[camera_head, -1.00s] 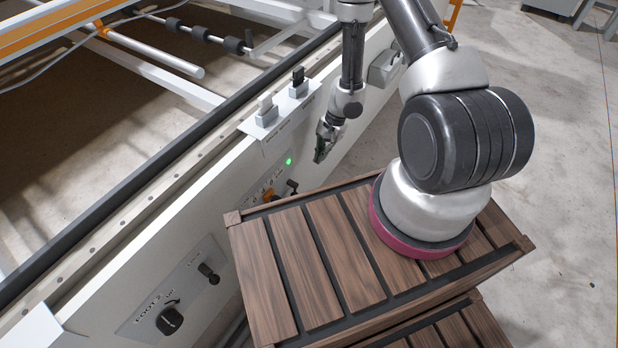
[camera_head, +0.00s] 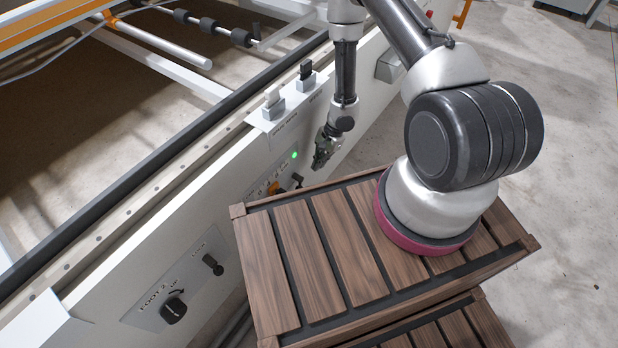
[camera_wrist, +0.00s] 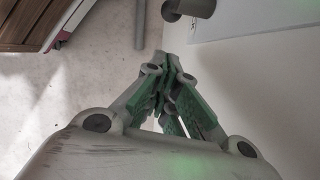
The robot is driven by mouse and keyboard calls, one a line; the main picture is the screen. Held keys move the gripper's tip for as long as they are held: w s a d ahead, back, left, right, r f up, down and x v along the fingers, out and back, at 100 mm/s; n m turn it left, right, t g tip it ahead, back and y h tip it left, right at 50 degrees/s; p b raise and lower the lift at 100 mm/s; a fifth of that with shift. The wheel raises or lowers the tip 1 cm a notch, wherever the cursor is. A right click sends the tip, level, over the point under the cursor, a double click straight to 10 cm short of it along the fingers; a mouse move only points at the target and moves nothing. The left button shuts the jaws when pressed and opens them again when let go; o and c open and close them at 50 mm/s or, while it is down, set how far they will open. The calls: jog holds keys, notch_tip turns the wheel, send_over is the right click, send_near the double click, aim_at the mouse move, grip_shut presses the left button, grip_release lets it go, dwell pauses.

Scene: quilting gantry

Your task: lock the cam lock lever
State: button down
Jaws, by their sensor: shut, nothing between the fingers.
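My gripper (camera_head: 320,162) is shut and empty, pointing down in front of the white gantry side, right of the green light; its shut fingers (camera_wrist: 166,85) also show in the wrist view. I cannot tell for sure which control is the cam lock lever. A small dark lever or knob (camera_head: 297,179) sits on the panel below and left of my gripper, next to an orange part (camera_head: 272,188). A dark round-ended part (camera_wrist: 190,8) shows at the top of the wrist view, apart from my fingers. I cannot tell whether it is the same part.
A FOOT 2 knob (camera_head: 174,310) and a smaller knob (camera_head: 212,264) are on the lower left panel. A slatted wooden crate (camera_head: 320,250) stands close to the panel, below my arm.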

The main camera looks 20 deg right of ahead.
jog(key=s+a+f, duration=0.1)
jog(key=a+f, duration=0.3)
jog(key=f, duration=0.1)
jog(key=shift+s+a, duration=0.25)
jog(key=shift+s, duration=0.1)
